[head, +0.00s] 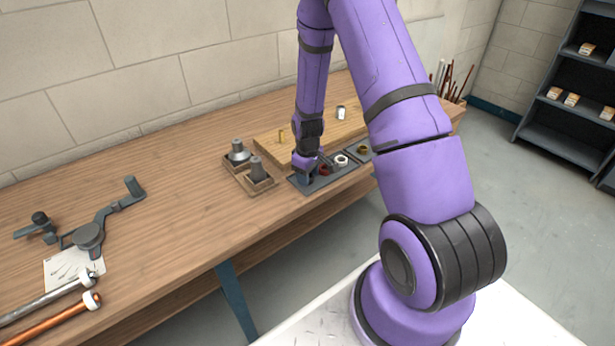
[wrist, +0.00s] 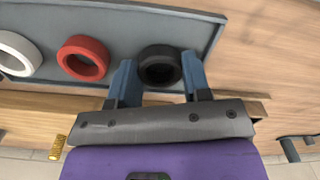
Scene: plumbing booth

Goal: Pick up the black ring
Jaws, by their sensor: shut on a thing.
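The black ring (wrist: 160,65) lies in the grey tray (wrist: 120,17) in the wrist view, at the right of a row of rings. My gripper (wrist: 160,80) has one blue finger on each side of the ring and is shut on it. The ring appears to be at tray level; I cannot tell whether it is lifted. In the head view my gripper (head: 304,165) reaches down over the left end of the tray (head: 318,184), and the black ring is hidden there.
A red ring (wrist: 83,58) and a white ring (wrist: 15,54) lie beside it in the tray. Wooden holders with grey cones (head: 257,170) stand left of the tray. A wooden board (head: 275,143) lies behind. The bench (head: 165,240) is clear in the middle left.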

